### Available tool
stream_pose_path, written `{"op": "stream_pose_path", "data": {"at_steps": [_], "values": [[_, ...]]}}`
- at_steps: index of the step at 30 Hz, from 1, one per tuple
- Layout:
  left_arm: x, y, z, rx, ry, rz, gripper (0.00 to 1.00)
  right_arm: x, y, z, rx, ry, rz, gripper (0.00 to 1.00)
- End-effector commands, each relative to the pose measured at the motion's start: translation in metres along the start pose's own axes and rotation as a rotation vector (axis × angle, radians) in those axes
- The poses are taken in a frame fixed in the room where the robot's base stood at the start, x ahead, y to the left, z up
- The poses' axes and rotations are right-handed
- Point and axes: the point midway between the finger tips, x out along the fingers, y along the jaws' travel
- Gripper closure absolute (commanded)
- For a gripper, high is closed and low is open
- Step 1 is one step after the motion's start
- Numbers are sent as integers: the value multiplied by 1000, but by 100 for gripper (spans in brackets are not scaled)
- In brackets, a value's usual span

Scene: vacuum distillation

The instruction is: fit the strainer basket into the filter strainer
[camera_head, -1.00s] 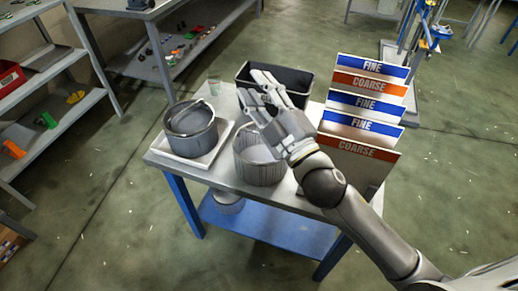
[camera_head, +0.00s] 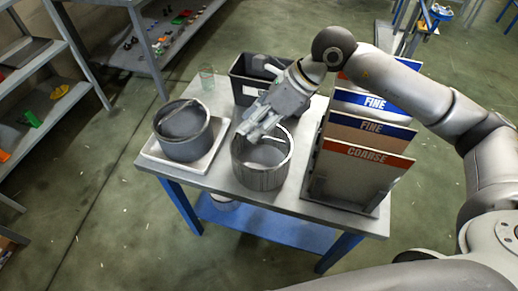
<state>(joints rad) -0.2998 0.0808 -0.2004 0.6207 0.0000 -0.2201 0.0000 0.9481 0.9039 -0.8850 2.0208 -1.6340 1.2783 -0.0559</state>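A grey cylindrical vessel (camera_head: 262,172) with finely lined walls stands open-topped on the table. I take it for the strainer basket, but cannot be sure. A darker round pot (camera_head: 184,140) with a thick rim sits in a white tray (camera_head: 160,157) to its left, and may be the filter strainer. My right gripper (camera_head: 256,131) points down at the far left rim of the lined vessel. Its fingers lie close together there. I cannot tell whether they touch or grip the rim. My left gripper is out of view.
A black bin (camera_head: 240,90) stands behind the vessel, partly behind my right gripper. A rack of upright panels marked FINE and COARSE (camera_head: 362,165) fills the table's right side. A small clear glass (camera_head: 207,78) stands at the back left. The table's front edge (camera_head: 215,187) is clear.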

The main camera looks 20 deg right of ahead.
Motion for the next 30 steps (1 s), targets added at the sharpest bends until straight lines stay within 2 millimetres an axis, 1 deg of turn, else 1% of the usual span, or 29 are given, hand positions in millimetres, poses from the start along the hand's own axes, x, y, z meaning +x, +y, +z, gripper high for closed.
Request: {"op": "stream_pose_path", "data": {"at_steps": [1, 3, 6, 8, 11, 15, 18, 22, 26, 30], "values": [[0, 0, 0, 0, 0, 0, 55, -10, -17, -11, -8, 61, -60, 66], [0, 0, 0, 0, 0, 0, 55, -21, -33, -25, -13, 131, -119, 66], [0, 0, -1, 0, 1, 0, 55, -31, -47, -37, -13, 192, -169, 66], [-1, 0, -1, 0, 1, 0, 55, -32, -50, -41, -12, 210, -181, 66], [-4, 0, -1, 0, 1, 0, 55, -22, -54, -45, -10, 219, -184, 66], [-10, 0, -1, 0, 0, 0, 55, 1, -57, -49, -11, 217, -182, 66], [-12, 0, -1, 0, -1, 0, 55, 12, -59, -51, -12, 215, -183, 66], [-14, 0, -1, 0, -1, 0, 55, 21, -60, -53, -12, 215, -182, 66], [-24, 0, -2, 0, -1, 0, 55, 33, -60, -55, -11, 216, -180, 66], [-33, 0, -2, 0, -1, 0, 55, 54, -61, -60, -10, 216, -181, 66]]}}
